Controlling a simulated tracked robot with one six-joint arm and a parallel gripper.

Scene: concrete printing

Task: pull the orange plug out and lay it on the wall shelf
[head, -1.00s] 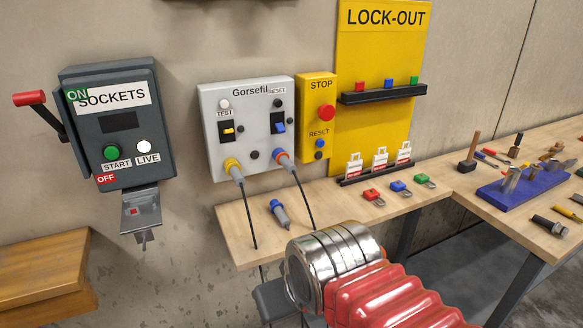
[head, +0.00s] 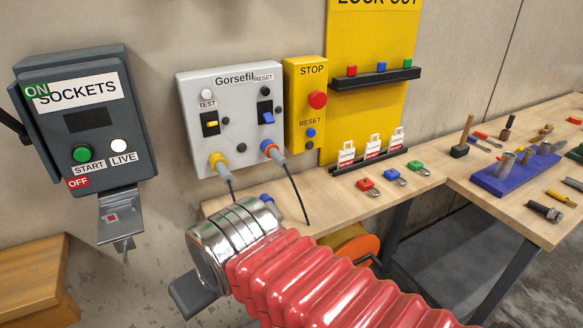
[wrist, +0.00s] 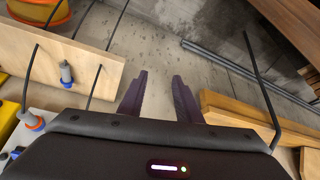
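The orange plug (head: 273,151), grey with an orange collar, sits in the right socket of the grey Gorsefil box (head: 190,118), its dark cable hanging down. In the wrist view the orange plug (wrist: 30,120) shows at the lower left. A wooden shelf (head: 35,275) is on the wall at the lower left; it appears as planks (wrist: 250,118) at the right of the wrist view. My gripper (wrist: 158,95) is open and empty, over bare floor and wall. In the head view my arm hides most of it; one dark finger part shows.
A yellow plug (head: 220,162) sits in the left socket. A loose blue plug (wrist: 66,75) lies on the bench (wrist: 85,62). The sockets cabinet (head: 90,120) and its hanging bracket (head: 120,216) jut from the wall. Padlocks (head: 392,174) and tools lie further right.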

